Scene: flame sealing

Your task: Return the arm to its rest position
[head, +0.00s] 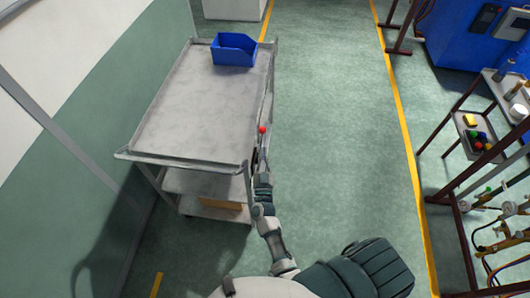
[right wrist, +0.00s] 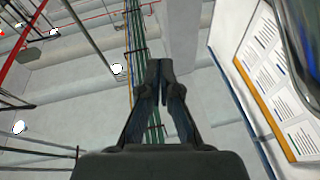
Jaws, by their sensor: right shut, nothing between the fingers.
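My right arm (head: 272,238) reaches up from the bottom of the head view, stretched forward along the right side of the grey cart. My right gripper (head: 263,148) is at the arm's far end, close beside the cart's right edge; I cannot tell whether it touches the cart. In the right wrist view the gripper's two fingertips (right wrist: 160,68) meet, with nothing held. A small red round thing (head: 262,129) shows at the fingertips in the head view; I cannot tell what it belongs to. My left gripper is not in view.
The grey cart (head: 190,135) carries a blue bin (head: 234,50) at its far end. Its lower shelf (head: 185,182) is partly hidden. A rack (head: 468,185) with bottles and gauges stands at right. The green floor (head: 340,130) between is clear.

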